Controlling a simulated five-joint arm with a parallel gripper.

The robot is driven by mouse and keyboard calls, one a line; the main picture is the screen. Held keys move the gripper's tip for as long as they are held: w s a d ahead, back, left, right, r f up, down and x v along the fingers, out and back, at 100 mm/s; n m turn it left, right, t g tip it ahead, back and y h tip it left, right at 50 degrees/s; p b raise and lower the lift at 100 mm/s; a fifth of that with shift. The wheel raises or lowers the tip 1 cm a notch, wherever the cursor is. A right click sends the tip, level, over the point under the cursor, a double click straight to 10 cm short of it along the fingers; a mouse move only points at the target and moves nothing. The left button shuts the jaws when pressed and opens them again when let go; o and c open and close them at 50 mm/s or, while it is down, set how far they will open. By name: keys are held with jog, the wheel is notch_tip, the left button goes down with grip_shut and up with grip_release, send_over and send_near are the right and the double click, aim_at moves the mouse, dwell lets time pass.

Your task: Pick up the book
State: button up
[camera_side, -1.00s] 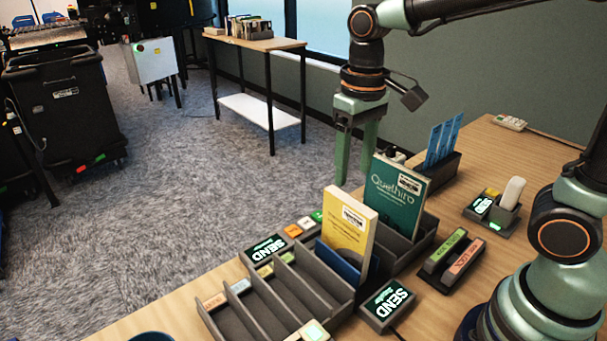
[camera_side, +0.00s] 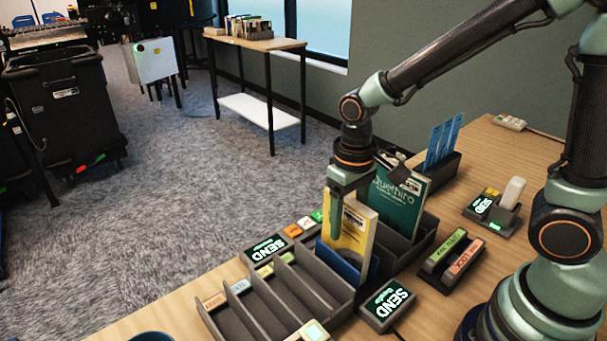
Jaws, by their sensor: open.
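A yellow book (camera_side: 353,240) stands upright in a slot of the dark grey sorter rack (camera_side: 305,262). A teal book (camera_side: 397,206) stands behind it to the right, also upright in a slot. A low blue item (camera_side: 338,262) sits in front of the yellow book. My gripper (camera_side: 345,212) points down over the top of the yellow book, with its green fingers around or beside the upper part. One finger shows in front of the yellow cover at its left; the other is mostly hidden. The gripper is open.
Green and orange stamps (camera_side: 452,255) lie to the right. A dark holder with blue cards (camera_side: 440,150) stands behind the teal book. The front slots of the rack look empty.

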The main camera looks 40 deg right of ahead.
jog(key=shift+f, duration=0.5)
grip_shut()
jog(key=shift+r, duration=0.1)
